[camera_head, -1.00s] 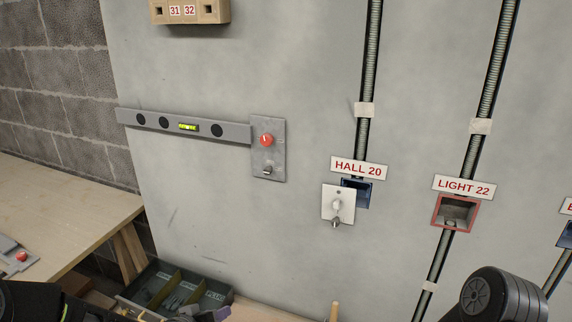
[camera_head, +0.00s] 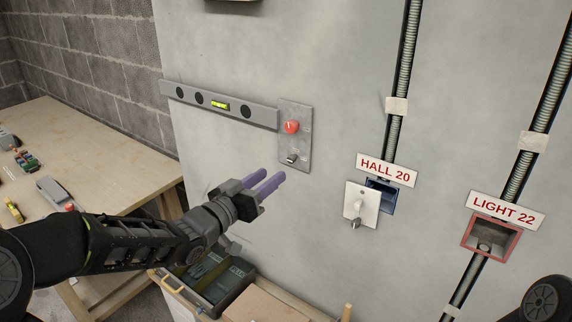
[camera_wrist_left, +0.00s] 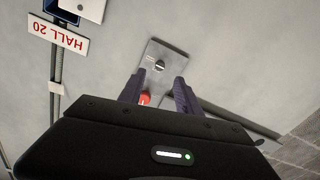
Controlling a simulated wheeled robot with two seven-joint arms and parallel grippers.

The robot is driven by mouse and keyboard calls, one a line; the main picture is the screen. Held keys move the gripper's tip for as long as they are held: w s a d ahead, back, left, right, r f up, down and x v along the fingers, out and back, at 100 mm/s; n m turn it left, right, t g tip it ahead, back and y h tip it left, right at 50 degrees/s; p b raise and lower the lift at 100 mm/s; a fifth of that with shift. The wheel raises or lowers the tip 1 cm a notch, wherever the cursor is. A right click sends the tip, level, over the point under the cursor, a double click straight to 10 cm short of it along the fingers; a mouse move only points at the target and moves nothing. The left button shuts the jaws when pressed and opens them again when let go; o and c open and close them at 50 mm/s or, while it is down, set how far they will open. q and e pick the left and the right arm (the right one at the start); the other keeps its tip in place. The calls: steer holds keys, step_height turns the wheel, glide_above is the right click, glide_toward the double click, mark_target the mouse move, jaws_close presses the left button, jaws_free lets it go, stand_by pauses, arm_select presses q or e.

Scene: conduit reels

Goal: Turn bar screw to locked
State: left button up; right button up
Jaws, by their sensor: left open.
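My right gripper is out of view.
To the right are a white switch plate (camera_head: 362,203) hanging by a blue box below the HALL 20 sign (camera_head: 387,170), and a red-rimmed box (camera_head: 490,238). Below are a dark bin (camera_head: 205,280) and a wooden table (camera_head: 90,150) at left. The wall between is clear.

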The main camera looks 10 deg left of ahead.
mark_target(290, 161)
arm_select(q)
steer(key=p+x, duration=0.1)
steer(key=x, duration=0.6)
steer(key=shift+w+p, duration=0.15)
steer(key=shift+p, duration=0.2)
jaws_close()
